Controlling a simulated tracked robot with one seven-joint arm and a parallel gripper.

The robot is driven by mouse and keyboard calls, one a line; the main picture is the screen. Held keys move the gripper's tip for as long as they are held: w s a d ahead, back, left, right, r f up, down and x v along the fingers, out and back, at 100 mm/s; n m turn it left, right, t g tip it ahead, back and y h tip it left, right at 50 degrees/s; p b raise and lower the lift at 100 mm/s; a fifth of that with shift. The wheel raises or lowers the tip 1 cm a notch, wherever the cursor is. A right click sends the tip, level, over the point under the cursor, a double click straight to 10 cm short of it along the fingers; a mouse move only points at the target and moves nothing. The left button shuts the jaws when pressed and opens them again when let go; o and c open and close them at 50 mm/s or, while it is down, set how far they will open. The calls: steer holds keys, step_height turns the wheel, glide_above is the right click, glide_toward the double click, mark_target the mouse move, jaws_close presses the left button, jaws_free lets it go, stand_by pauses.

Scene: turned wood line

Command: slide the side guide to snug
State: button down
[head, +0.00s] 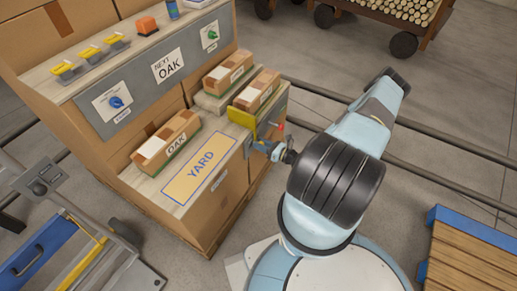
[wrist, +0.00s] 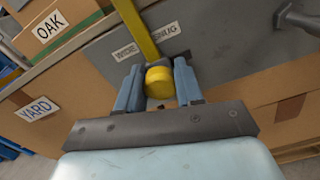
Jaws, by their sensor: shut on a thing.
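The side guide is yellow; in the head view its plate (head: 240,117) stands at the right end of the bench top, beside a wood-coloured box. In the wrist view its yellow bar (wrist: 136,25) runs down to a round yellow knob (wrist: 159,83). My gripper (head: 264,148) is at the bench's right side in the head view. In the wrist view my gripper (wrist: 159,92) is shut on the knob, one blue finger on each side. The bar crosses a grey plate between the WIDE label (wrist: 125,52) and the SNUG label (wrist: 166,32).
A box marked OAK (head: 167,141) lies near the YARD label (head: 200,178) on the bench top. Two more boxes lie behind it. A wooden pallet (head: 470,262) is at the lower right.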

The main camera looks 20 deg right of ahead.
steer(key=shift+w+d, duration=0.45)
steer(key=shift+d, duration=0.15)
steer(key=shift+w+d, duration=0.4)
steer(key=shift+d, duration=0.2)
steer(key=c, duration=0.8)
jaws_free()
steer(key=shift+o, duration=0.2)
steer(key=shift+a, duration=0.1)
steer(key=shift+s, duration=0.1)
steer(key=v, duration=1.3)
steer(key=shift+s+d, duration=0.2)
steer(key=shift+d, duration=0.05)
